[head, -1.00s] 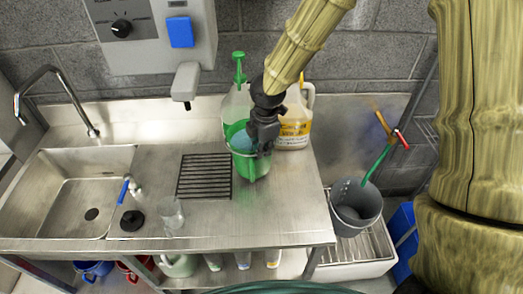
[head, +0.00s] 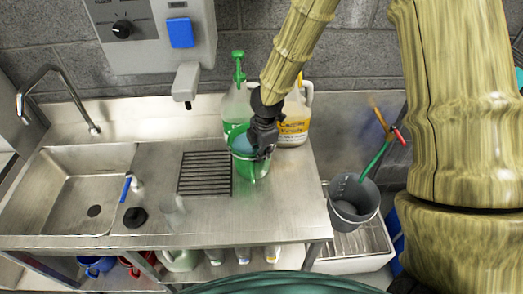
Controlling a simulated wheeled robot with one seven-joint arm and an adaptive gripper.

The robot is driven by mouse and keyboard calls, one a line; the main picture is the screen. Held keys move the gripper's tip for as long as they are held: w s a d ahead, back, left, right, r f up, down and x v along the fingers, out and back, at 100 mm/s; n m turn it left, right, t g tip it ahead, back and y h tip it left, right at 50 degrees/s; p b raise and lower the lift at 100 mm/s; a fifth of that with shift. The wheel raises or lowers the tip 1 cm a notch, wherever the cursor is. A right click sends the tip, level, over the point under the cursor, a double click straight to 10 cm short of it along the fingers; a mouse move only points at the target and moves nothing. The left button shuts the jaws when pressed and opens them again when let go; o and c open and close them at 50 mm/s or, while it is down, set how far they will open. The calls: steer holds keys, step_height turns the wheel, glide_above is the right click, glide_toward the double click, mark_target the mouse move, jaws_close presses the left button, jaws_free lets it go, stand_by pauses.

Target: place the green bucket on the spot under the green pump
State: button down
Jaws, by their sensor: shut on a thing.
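The green bucket (head: 253,171) is on or just above the steel counter, right of the black grate; I cannot tell if its base touches. My gripper (head: 262,146) is shut on the bucket's right rim and hides part of it. Something bluish shows inside the bucket. The green pump (head: 239,68) tops a clear bottle (head: 236,108) with green liquid, standing behind the bucket against the back wall of the counter. The counter spot under the pump's nozzle is partly hidden by the bucket and my gripper.
A jug with a yellow label (head: 294,120) stands right of the bottle. The black grate (head: 205,174) lies left of the bucket. A clear cup (head: 173,211), a black plug (head: 134,217) and a sink (head: 85,190) are further left. A grey bucket (head: 354,205) is beyond the counter's right edge.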

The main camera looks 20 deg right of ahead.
steer(key=c, duration=1.6)
jaws_free()
steer(key=shift+s, duration=0.1)
steer(key=shift+o, duration=0.2)
steer(key=shift+r, duration=0.15)
step_height(320, 180, up, 12)
steer(key=s+b, duration=0.1)
steer(key=b, duration=0.1)
steer(key=shift+d+b, duration=0.2)
steer(key=shift+b, duration=0.15)
steer(key=shift+s, duration=0.1)
